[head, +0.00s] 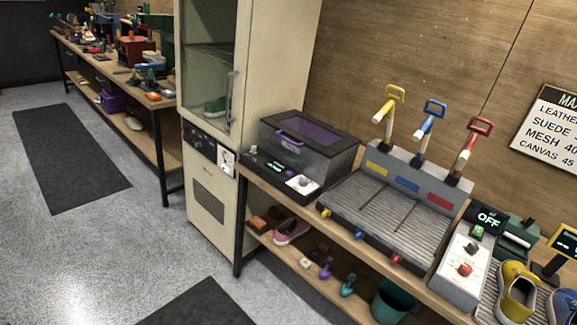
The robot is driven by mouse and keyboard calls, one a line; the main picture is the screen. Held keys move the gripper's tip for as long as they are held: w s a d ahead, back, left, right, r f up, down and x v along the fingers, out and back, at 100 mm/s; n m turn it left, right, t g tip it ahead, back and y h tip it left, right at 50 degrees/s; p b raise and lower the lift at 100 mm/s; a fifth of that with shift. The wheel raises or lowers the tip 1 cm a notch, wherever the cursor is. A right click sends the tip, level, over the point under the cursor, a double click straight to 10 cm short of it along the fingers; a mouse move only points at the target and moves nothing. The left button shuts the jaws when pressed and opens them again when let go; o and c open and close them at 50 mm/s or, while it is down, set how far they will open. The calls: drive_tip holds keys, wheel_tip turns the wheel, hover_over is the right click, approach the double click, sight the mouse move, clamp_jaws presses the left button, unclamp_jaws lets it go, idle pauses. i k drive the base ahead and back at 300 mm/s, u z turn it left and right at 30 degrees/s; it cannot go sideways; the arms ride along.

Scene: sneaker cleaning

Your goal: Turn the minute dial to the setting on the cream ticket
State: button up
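My gripper is not in view. I cannot tell which control is the minute dial. A small knob on a white plate (301,183) sits on the front of the dark lidded machine (312,150), beside a small lit green display. A pale panel with a dark knob (227,158) is on the front of the tall cream cabinet (205,205). A grey box (462,262) at the right has a red knob (465,269) and a green one, under a display reading OFF (488,217). I see no cream ticket that I can make out. The dial markings are too small to read.
A ribbed tray (385,215) with yellow, blue and red handled taps stands mid-bench. A wall sign (550,125), cut off at the right, lists materials. Yellow (517,290) and blue shoes sit at lower right. The floor (150,235) at left is open, with dark mats.

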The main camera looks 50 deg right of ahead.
sight(304, 180)
drive_tip(key=z, duration=0.35)
drive_tip(key=i, duration=1.3)
drive_tip(key=z, duration=1.2)
drive_tip(key=i, duration=1)
drive_tip(key=z, duration=0.55)
